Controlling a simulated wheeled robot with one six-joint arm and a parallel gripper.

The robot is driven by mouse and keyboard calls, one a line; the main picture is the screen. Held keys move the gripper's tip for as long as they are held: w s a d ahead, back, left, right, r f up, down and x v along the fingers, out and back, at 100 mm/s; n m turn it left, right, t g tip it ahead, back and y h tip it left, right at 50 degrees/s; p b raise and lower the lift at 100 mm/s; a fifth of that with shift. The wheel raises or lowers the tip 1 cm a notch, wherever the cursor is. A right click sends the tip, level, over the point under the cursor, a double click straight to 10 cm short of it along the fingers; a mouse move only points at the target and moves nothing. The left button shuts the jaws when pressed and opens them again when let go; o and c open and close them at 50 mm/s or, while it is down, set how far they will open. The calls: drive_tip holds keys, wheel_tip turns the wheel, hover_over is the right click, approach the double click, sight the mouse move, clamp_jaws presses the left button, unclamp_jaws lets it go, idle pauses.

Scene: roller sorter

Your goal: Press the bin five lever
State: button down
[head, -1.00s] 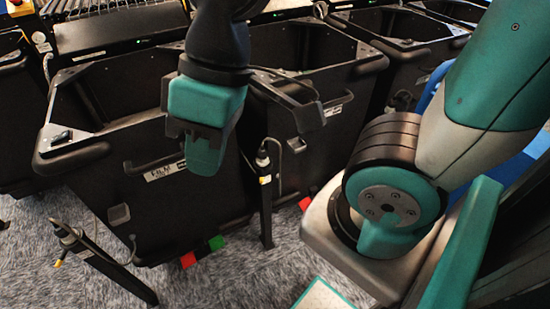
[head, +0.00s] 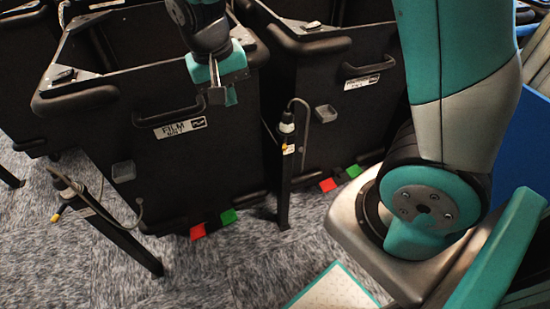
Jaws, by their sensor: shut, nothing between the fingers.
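My gripper (head: 222,95) is shut and empty, pointing down at the front rim of the black film bin (head: 205,165). I cannot tell whether it touches the bin. The film bin's label (head: 180,128) has a number too small to read surely. At its foot are a red pedal (head: 197,232) and a green pedal (head: 228,216). A second black bin (head: 350,125) stands to the right, with its own label (head: 362,82), red pedal (head: 327,184) and green pedal (head: 354,171). My gripper is well above the pedals. I cannot tell which bin is five.
A black post (head: 285,170) with a cabled sensor stands between the two bins. Another post (head: 115,235) leans at the lower left. Grey carpet (head: 240,270) in front is open. A white-and-teal panel (head: 335,290) lies at the bottom.

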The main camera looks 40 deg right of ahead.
sight(285, 144)
drive_tip(key=w+d+f+m+h+b, duration=0.2)
drive_tip(key=w+d+f+m, duration=0.1)
drive_tip(key=f, duration=0.5)
drive_tip(key=w+d+f+m+g+h+b, duration=0.1)
drive_tip(key=w+d+f+m+h+b, duration=0.1)
drive_tip(key=f, duration=0.5)
drive_tip(key=shift+w+d+f+m+h+b, duration=0.4)
drive_tip(key=shift+w+d+m+b, duration=0.35)
drive_tip(key=shift+w+m, duration=0.25)
drive_tip(key=shift+a, duration=0.1)
drive_tip(key=s+d+f+b, duration=0.1)
drive_tip(key=s+d+f, duration=0.2)
drive_tip(key=d+f, duration=0.5)
drive_tip(key=shift+s+d+f+b, duration=0.15)
drive_tip(key=shift+s+f+b, duration=0.25)
drive_tip(key=shift+f, duration=0.15)
